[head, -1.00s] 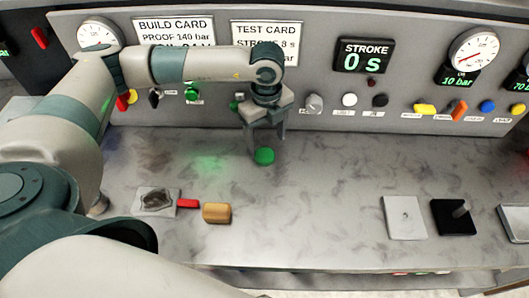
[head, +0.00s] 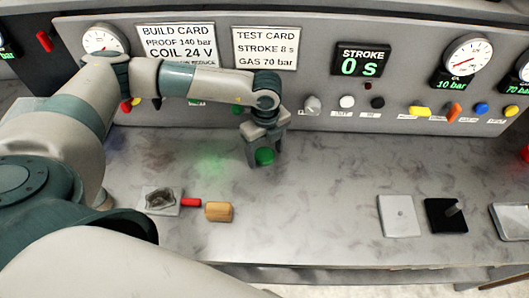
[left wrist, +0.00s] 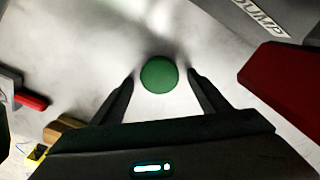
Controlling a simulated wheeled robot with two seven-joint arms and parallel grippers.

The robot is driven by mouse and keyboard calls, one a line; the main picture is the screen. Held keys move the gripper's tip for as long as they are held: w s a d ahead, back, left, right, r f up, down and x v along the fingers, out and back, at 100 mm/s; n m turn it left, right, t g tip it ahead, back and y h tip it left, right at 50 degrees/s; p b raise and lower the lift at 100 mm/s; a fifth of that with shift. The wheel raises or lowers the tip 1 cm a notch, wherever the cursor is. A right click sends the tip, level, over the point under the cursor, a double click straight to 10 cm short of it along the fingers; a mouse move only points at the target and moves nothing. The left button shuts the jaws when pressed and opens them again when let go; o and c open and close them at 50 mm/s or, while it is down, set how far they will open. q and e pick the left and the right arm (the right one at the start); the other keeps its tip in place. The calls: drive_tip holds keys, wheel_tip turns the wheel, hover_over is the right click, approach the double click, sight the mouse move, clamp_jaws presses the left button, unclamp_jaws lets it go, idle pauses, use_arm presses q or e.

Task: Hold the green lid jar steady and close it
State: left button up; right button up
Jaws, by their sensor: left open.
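The green lid jar (head: 264,156) stands on the grey worktop below the panel. From above, only its round green lid (left wrist: 160,74) shows clearly; the jar's body is hidden. My left gripper (head: 263,152) is low over the jar, pointing down. In the left wrist view its two fingertips (left wrist: 161,76) are apart, one on each side of the lid, with a gap showing at each side. My right gripper is not seen in either view.
A red piece (head: 190,202), a tan block (head: 218,211) and a grey plate with a dark recess (head: 162,201) lie at front left. A pale plate (head: 399,215) and a black base with a peg (head: 446,215) lie at right. The panel stands behind; the middle worktop is clear.

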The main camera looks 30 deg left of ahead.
sight(267, 157)
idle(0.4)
use_arm(q)
drive_tip(key=c, duration=1.1)
drive_tip(key=shift+r+b, duration=0.4)
drive_tip(key=shift+b, duration=0.05)
drive_tip(key=r, duration=0.1)
drive_tip(key=r+b, duration=0.2)
drive_tip(key=shift+s+d+r, duration=0.1)
drive_tip(key=shift+s+d, duration=0.05)
drive_tip(key=shift+d, duration=0.15)
drive_tip(key=s+d+r+b, duration=0.4)
drive_tip(key=s+d+r, duration=0.2)
drive_tip(key=d, duration=0.3)
drive_tip(key=shift+r, duration=0.45)
